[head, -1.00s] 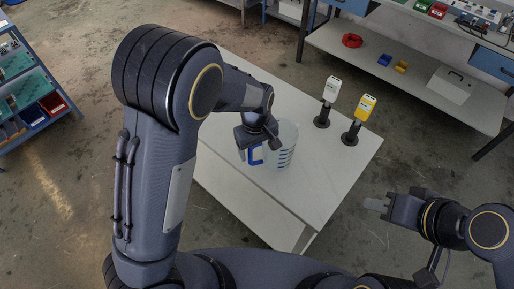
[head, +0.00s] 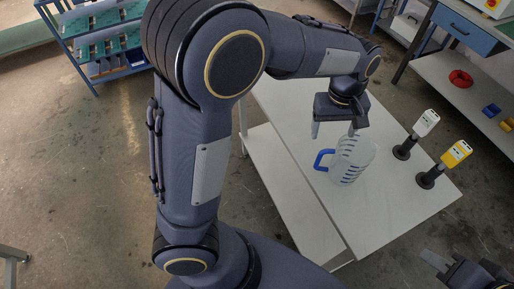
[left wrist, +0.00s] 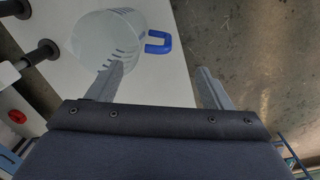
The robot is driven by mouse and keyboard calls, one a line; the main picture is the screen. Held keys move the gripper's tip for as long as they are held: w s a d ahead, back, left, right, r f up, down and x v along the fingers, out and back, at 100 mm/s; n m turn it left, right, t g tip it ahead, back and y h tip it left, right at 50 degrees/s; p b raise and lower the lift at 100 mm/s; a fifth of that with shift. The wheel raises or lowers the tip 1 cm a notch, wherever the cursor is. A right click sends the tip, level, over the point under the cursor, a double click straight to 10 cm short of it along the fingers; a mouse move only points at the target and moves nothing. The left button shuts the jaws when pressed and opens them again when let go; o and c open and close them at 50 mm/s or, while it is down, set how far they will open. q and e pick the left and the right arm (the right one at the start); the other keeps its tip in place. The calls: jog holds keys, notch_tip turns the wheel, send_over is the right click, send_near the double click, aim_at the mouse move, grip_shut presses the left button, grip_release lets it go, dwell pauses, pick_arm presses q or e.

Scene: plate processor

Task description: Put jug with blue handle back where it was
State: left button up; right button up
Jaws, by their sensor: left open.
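The clear jug (head: 353,160) with the blue handle (head: 322,160) stands upright on the white table (head: 385,215). The handle points left in the head view. My left gripper (head: 334,130) is open and empty, above and behind the jug. In the left wrist view the jug (left wrist: 108,38) and its blue handle (left wrist: 158,42) lie beyond the fingers of my left gripper (left wrist: 160,85). One finger overlaps the jug's near edge in that view. The handle is clear of both fingers. My right gripper (head: 438,287) is partly cut off at the lower right of the head view, its fingers unclear.
A white device (head: 426,123) and a yellow device (head: 456,153) stand on black stands right of the jug. A shelf with a red ring (head: 460,78) is at the upper right. A blue rack (head: 105,40) is at the upper left. The table's front part is bare.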

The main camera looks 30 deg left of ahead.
pick_arm(q)
jog(key=s+a+r+m+t+h, duration=0.1)
jog(key=s+a+r+m+t, duration=0.1)
jog(key=s+a, duration=0.4)
jog(key=s+a+r+m+t+h, duration=0.1)
jog(key=s+a, duration=0.6)
jog(key=s, duration=0.7)
jog(key=shift+s+a+r+m+t+h, duration=0.2)
jog(key=shift+s+r+m+t+h, duration=0.3)
jog(key=shift+m+t, duration=0.65)
jog(key=shift+w+f, duration=0.15)
jog(key=shift+w, duration=0.05)
